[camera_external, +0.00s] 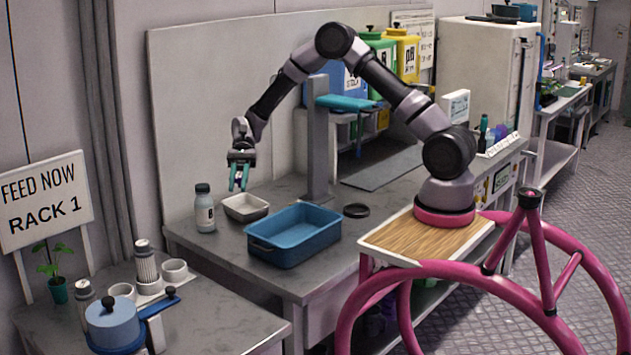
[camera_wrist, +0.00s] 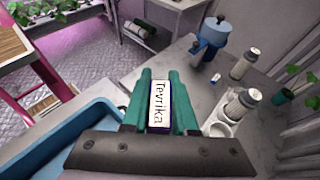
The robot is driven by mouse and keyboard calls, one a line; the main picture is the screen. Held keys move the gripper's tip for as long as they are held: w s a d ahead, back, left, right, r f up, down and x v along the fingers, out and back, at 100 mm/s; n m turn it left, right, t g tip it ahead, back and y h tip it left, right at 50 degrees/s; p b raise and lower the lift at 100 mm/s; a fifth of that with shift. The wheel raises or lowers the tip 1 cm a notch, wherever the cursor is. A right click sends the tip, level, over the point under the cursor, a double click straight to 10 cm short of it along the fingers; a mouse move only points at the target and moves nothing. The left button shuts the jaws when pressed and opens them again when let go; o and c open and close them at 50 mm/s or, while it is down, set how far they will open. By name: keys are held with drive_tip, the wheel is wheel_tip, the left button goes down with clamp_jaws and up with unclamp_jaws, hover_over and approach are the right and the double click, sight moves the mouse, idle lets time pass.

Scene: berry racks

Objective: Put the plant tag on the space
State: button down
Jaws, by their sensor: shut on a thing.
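My gripper (camera_external: 239,186) hangs fingers-down over the back bench, above the small white tray. Its teal fingers also show in the wrist view (camera_wrist: 160,80), shut on the plant tag (camera_wrist: 158,104), a white label with a dark edge reading "Tevrika". The tag lies between the two fingers with its lettering facing the wrist camera. In the external view the tag is too small to make out. I cannot tell which spot is the space.
The white tray (camera_external: 246,217), a blue bin (camera_external: 316,245) and a white bottle (camera_external: 204,212) stand on the bench. A grey post (camera_external: 318,150) rises behind them. The front-left table holds a blue pot (camera_external: 113,325), cups and a potted plant (camera_external: 57,290).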

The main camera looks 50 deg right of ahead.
drive_tip(key=s+d+f+n+g+h, duration=0.1)
drive_tip(key=s+f+n+g+h, duration=0.45)
drive_tip(key=n+h, duration=0.45)
wheel_tip(320, 180, up, 12)
drive_tip(key=m+t, duration=2.8)
drive_tip(key=m, duration=0.8)
hover_over(206, 307)
drive_tip(key=shift+h, duration=0.3)
wheel_tip(206, 307, down, 33)
drive_tip(key=shift+f, duration=0.15)
drive_tip(key=shift+f, duration=0.1)
